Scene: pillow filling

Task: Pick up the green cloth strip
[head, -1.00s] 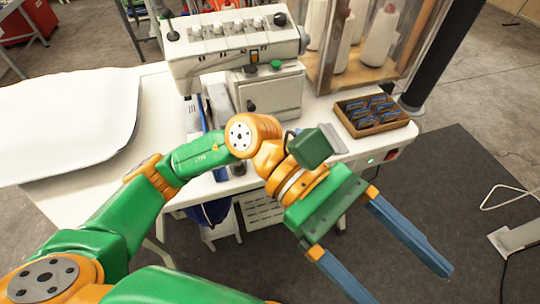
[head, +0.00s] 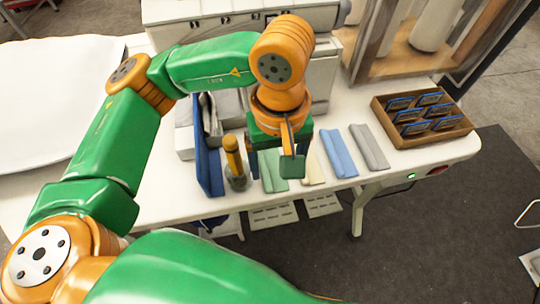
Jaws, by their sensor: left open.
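The green cloth strip (head: 271,180) lies flat on the white table near its front edge, at the left end of a row of strips. My left gripper (head: 279,160) points down above the strip's upper part and hides some of it. I cannot tell how high the fingertips are over the cloth. My right gripper is not in view.
To the right lie a cream strip (head: 310,169), a blue strip (head: 339,154) and a grey strip (head: 369,147). A wooden tray (head: 440,137) and the sewing machine (head: 328,70) are further off.

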